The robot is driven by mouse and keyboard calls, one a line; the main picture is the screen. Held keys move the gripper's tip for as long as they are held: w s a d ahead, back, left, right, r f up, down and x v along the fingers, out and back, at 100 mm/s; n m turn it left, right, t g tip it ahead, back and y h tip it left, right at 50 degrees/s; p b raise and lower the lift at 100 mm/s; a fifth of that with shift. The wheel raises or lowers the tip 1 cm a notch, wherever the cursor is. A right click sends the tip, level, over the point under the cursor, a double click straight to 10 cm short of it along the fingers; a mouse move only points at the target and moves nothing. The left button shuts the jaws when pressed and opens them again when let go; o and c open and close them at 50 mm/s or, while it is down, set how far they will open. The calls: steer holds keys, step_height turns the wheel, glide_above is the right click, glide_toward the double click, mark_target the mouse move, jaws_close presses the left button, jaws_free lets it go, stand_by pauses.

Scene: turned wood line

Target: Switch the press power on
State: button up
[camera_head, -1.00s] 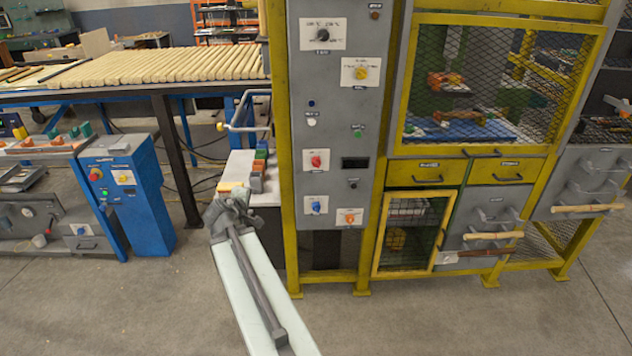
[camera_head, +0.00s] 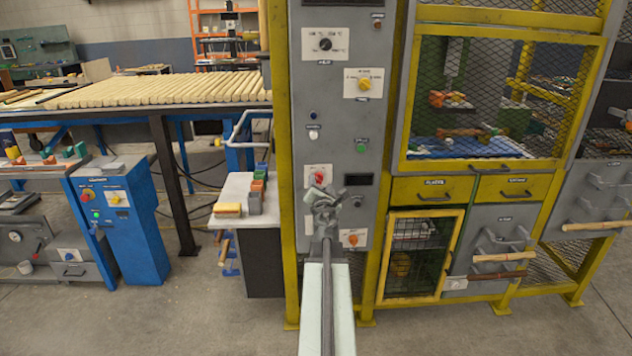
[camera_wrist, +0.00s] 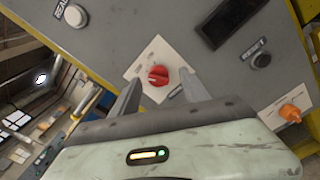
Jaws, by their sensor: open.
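The grey press control panel (camera_head: 358,100) stands in a yellow frame and carries several knobs and buttons. A red rotary knob (camera_wrist: 158,75) on a white plate shows between my fingers in the wrist view. My gripper (camera_head: 325,197) is open and empty in front of the lower panel. Its two fingers also show in the wrist view (camera_wrist: 158,92), one on each side of the red knob; I cannot tell whether they touch it. The label by the red knob is too small to read.
An orange knob (camera_head: 352,239) sits low on the panel, with a dark display (camera_head: 358,179) above it. A white side table (camera_head: 232,190) with coloured blocks stands left. Drawer handles stick out at right.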

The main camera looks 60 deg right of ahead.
steer(key=shift+x, duration=1)
steer(key=shift+w+d, duration=0.3)
steer(key=shift+w+a, duration=0.1)
steer(key=shift+a, duration=0.05)
steer(key=shift+c, duration=0.3)
jaws_close()
steer(key=shift+m, duration=0.3)
steer(key=m, duration=0.5)
steer(key=shift+m, duration=0.3)
steer(key=m, duration=0.5)
steer(key=shift+f+m, duration=0.1)
steer(key=shift+m, duration=0.2)
